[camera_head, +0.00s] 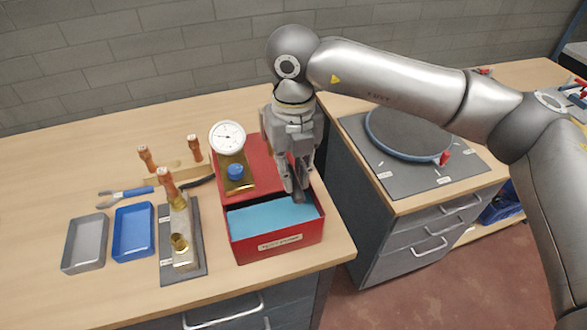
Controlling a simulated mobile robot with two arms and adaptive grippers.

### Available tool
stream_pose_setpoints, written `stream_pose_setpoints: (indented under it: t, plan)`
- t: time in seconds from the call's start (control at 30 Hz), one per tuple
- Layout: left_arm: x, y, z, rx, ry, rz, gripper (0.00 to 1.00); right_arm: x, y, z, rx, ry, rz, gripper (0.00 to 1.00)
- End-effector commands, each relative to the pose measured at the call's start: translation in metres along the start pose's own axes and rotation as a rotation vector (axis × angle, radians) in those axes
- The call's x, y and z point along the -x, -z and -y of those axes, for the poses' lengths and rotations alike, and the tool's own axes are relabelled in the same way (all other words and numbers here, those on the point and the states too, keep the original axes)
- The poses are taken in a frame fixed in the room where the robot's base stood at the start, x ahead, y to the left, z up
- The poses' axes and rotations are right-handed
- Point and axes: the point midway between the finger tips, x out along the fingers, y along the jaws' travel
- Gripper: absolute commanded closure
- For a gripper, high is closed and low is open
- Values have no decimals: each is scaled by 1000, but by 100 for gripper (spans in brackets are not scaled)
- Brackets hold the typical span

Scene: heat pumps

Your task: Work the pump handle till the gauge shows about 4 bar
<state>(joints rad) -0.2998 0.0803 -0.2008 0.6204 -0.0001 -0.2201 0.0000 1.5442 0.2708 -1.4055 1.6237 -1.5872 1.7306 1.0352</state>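The red test pump (225,183) stands on the left bench, with an open front tank holding a blue surface (270,216). Its round white gauge (227,137) faces me; the needle is too small to read surely. A blue knob (235,171) sits on a brass block below the gauge. My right gripper (297,194) points down over the pump's right side, its fingertips close together at the tank's back right. I cannot make out the pump handle, which may be hidden by the gripper, nor whether the fingers hold it. My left gripper is not in view.
Left of the pump are a brass fitting on a grey plate (195,270), copper-topped pieces (194,148), pliers (125,192), a blue tray (133,258) and a grey tray (84,267). A round dark disc (410,130) lies on the right bench.

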Motion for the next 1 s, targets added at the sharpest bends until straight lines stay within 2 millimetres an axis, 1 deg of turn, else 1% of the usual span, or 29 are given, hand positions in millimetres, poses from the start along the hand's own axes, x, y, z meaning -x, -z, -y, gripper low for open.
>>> stream_pose_setpoints:
  t: [0.2, 0.8, 0.9, 1.0]
  plan:
    - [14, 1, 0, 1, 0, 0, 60, 27, 0, 0, 0, 0, 2, 87]
    - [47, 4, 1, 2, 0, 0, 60, 100, 0, 0, 0, 0, 2, 87]
    - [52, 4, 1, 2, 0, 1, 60, 110, 0, 0, 0, 0, 2, 87]
    - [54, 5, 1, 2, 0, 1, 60, 116, 0, 0, 0, 0, 1, 87]
